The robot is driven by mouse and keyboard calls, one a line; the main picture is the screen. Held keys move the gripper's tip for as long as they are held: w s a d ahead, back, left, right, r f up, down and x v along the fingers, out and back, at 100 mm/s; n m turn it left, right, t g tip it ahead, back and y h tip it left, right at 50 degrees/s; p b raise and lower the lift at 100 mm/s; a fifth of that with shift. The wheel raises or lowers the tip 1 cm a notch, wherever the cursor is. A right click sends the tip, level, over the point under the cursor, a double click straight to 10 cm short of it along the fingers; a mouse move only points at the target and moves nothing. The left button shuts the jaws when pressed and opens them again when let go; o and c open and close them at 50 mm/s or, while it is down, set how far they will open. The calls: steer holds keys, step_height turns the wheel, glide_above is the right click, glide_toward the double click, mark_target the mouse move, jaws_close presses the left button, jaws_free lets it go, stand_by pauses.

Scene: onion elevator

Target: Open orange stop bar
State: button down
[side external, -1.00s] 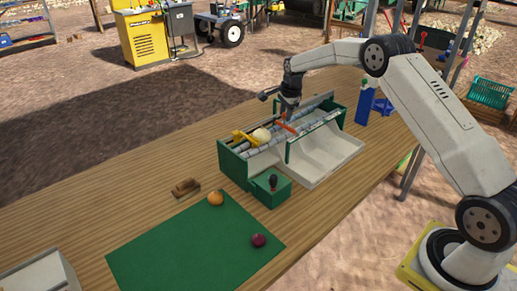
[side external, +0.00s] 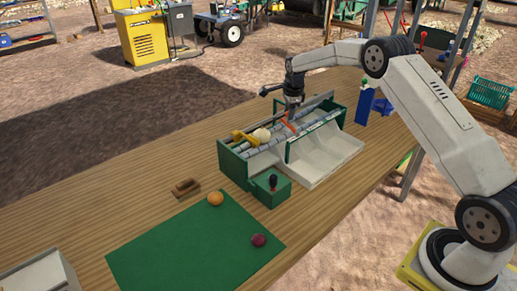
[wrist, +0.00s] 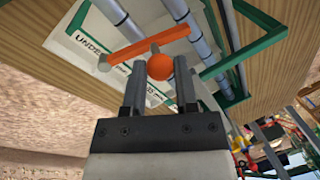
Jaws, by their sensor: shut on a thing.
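The orange stop bar (side external: 289,126) sits across the rollers of the green-framed elevator (side external: 231,165). In the wrist view the orange bar (wrist: 140,45) runs slantwise over the machine, with a round orange knob (wrist: 160,67) at its near side. My gripper (wrist: 158,78) has its two fingers on either side of the knob and is shut on it. In the side view my gripper (side external: 292,108) points down at the bar, and its fingertips are too small to make out. A pale onion (side external: 262,135) lies on the rollers beside a yellow bar (side external: 243,137).
A green box with a black-knobbed lever (side external: 273,182) stands at the elevator's near end. A green mat (side external: 190,245) holds an orange-brown onion (side external: 215,199) and a purple onion (side external: 258,240). A wooden block (side external: 185,187) and blue stand (side external: 367,103) are nearby. The left tabletop is mostly clear.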

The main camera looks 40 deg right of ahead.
mark_target(290, 126)
steer(key=shift+c, duration=2)
jaws_free()
steer(key=shift+r, duration=0.15)
step_height(290, 126, up, 7)
steer(key=s, duration=0.1)
steer(key=shift+s+a+r, duration=0.2)
steer(key=shift+a, duration=0.15)
steer(key=shift+c, duration=0.2)
